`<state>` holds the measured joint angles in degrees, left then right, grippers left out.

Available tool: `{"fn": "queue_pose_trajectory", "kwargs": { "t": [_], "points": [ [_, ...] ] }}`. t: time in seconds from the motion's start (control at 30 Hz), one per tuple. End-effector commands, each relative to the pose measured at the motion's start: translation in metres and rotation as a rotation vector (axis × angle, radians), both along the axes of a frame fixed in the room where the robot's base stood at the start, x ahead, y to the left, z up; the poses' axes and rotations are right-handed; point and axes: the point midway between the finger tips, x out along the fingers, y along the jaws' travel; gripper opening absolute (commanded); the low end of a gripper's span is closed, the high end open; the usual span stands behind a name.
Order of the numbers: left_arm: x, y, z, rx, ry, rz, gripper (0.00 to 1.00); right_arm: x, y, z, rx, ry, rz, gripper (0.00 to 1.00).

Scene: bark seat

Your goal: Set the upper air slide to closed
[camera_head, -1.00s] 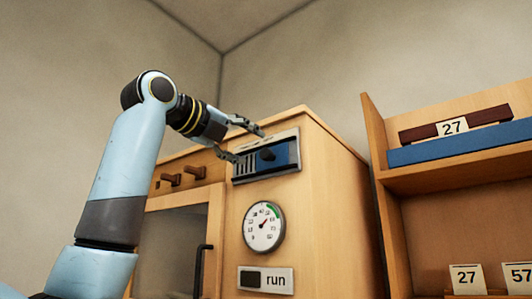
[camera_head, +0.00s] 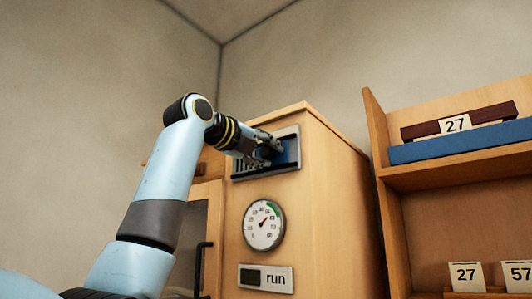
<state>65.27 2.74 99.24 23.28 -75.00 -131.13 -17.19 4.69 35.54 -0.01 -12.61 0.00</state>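The upper air slide is a blue plate (camera_head: 292,150) in a grey metal frame (camera_head: 294,131), high on the front of the wooden cabinet. Dark vent slots (camera_head: 240,166) show at the frame's left end, and blue shows at the right. My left gripper (camera_head: 277,152) is in front of the slide, coming from the left, with its fingers over the middle of the plate. The slide's dark knob is hidden behind the fingers. I cannot tell whether the fingers are shut on it. My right gripper is not in view.
Below the slide are a round dial gauge (camera_head: 264,225) and a "run" plate (camera_head: 266,278). A cabinet door with a dark handle (camera_head: 200,268) is at lower left, partly behind my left arm. A wooden shelf (camera_head: 450,175) with numbered cards stands at right.

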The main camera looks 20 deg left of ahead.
Motion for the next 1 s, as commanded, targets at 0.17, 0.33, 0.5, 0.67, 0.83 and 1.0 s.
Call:
{"fn": "queue_pose_trajectory", "kwargs": {
  "t": [0.17,0.33,0.5,0.67,0.83,1.0],
  "points": [
    [0.000,0.000,0.000,0.000,0.000,0.000,0.03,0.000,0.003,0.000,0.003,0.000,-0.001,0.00],
    [0.000,0.000,0.000,0.000,0.001,0.001,0.00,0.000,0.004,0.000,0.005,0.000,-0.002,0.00],
    [0.001,0.002,0.000,0.001,0.002,0.001,0.00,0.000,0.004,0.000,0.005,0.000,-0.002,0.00],
    [0.010,0.027,0.000,0.006,0.004,0.006,0.00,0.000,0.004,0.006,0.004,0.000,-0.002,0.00],
    [0.023,0.063,0.001,0.003,0.004,0.006,0.00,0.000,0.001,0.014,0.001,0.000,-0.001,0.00],
    [0.029,0.080,0.000,0.002,0.002,0.004,0.00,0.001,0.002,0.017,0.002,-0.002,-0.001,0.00]
  ]
}}
